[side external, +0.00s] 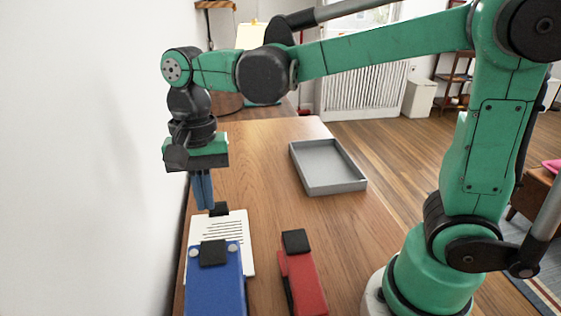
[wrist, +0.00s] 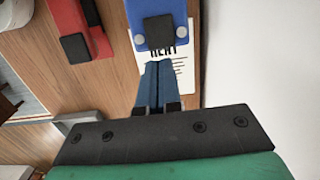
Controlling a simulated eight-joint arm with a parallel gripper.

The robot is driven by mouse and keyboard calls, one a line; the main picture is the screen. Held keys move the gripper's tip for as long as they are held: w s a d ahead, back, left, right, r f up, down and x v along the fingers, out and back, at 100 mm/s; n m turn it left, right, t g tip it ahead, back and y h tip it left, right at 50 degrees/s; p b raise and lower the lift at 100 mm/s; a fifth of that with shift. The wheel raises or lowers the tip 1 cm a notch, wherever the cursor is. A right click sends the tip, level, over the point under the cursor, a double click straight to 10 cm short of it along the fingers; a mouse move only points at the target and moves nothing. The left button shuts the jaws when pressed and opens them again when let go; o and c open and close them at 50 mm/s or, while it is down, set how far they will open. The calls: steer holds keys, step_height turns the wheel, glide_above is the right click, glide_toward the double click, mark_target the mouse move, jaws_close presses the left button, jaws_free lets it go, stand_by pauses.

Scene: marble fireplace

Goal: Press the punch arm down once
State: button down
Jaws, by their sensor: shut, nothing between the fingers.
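The blue punch (side external: 214,286) stands at the near end of the table, with a black pad on its arm and a round silver part on each side. It also shows at the top of the wrist view (wrist: 170,9). A white printed sheet (side external: 234,262) lies at the punch, partly hidden by it. My gripper (side external: 205,207) points down with its blue fingers together and empty. It is above the far part of the sheet, apart from the punch's black pad. In the wrist view the fingertips (wrist: 158,64) overlap the sheet just below the punch.
A red stapler-like tool (side external: 304,283) with a black pad lies to the right of the punch. A grey tray (side external: 327,187) sits farther back on the wooden table (side external: 260,165). A small black block (side external: 219,209) is at the sheet's far edge. A white wall is close on the left.

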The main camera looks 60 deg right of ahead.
mark_target(213, 246)
steer(key=shift+a, duration=0.15)
steer(key=shift+s+a+f, duration=0.1)
steer(key=shift+s+f, duration=0.05)
steer(key=shift+f, duration=1.6)
steer(key=shift+s+a+f, duration=0.1)
steer(key=shift+f, duration=1.65)
step_height(213, 246, down, 3)
steer(key=shift+r, duration=0.3)
steer(key=shift+w+d+r, duration=0.25)
steer(key=shift+w+d, duration=0.3)
steer(key=shift+w+d+r, duration=0.25)
steer(key=shift+w+d, duration=0.25)
steer(key=shift+w, duration=0.05)
